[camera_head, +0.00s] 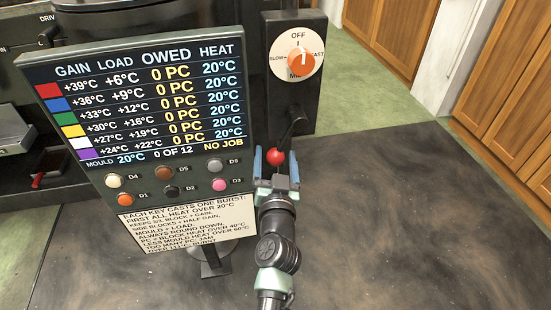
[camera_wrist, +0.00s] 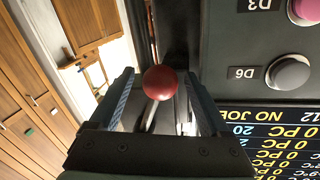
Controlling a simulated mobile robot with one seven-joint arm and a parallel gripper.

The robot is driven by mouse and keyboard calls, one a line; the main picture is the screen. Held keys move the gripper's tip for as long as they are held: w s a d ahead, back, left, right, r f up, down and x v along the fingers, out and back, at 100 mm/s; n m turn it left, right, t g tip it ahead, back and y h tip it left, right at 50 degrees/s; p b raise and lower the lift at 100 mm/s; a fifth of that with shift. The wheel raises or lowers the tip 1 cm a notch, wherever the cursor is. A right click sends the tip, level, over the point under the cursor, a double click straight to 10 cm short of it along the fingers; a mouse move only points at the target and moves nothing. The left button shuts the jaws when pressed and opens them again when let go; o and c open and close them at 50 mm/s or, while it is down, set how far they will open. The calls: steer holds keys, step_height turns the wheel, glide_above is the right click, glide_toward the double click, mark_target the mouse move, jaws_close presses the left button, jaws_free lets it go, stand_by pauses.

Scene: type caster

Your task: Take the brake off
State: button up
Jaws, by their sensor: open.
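A red ball knob (camera_head: 275,156) sits on a lever below the black dial box. In the wrist view the red knob (camera_wrist: 160,82) shows between my two fingers, with a pale rod (camera_wrist: 150,112) below it. My gripper (camera_head: 276,166) is open, one finger on each side of the knob. Gaps show between the knob and both fingers in the wrist view (camera_wrist: 162,92). No label naming the brake is readable. How the lever joins the machine is partly hidden.
A display board (camera_head: 140,100) with buttons stands close left of my gripper and reads NO JOB. A dial (camera_head: 298,58) above has an orange knob, its white mark pointing roughly towards OFF. Dark floor (camera_head: 400,220) is clear at right; wooden cupboards (camera_head: 510,100) stand beyond.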

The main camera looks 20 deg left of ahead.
steer(key=shift+w, duration=0.15)
jaws_close()
stand_by(0.4)
